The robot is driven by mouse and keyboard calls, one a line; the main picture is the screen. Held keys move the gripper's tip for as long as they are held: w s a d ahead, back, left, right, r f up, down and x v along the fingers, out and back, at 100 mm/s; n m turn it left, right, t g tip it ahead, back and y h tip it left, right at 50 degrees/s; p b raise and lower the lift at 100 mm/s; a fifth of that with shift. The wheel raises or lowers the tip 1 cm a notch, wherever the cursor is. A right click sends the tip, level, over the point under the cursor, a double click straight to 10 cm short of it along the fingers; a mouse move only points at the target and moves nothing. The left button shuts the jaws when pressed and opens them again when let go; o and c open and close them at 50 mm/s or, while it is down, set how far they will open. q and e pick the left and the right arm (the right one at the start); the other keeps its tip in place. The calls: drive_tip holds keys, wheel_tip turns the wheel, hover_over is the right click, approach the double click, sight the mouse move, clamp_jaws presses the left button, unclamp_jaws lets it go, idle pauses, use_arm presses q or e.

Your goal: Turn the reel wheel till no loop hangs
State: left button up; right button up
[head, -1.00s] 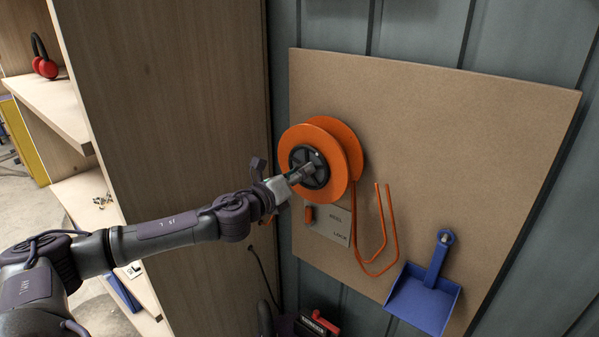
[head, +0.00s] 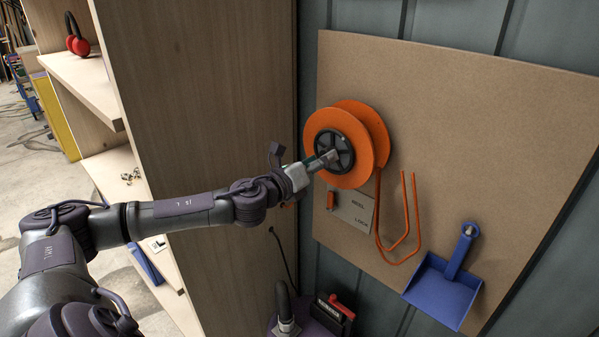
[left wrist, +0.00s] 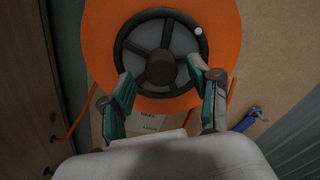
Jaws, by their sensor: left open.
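The orange reel (head: 340,172) is fixed on the brown board, with a black spoked wheel (head: 342,140) at its front. The wheel fills the upper middle of the left wrist view (left wrist: 161,55), with a small white dot at its upper right. An orange hose loop (head: 396,255) hangs below the reel and to its right. My left gripper (head: 330,158) is in front of the wheel's lower part. In the left wrist view the open fingers (left wrist: 160,85) stand to either side of the wheel; I cannot tell whether they touch it. My right gripper is not in view.
The brown board (head: 480,130) carries a label plate (head: 356,212) below the reel and a blue dustpan (head: 444,285) at lower right. A wooden shelf unit (head: 200,100) stands close on the left. A dark machine with a red handle (head: 335,310) sits below.

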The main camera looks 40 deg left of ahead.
use_arm(q)
drive_tip(key=s, duration=1)
drive_tip(key=shift+a, duration=0.35)
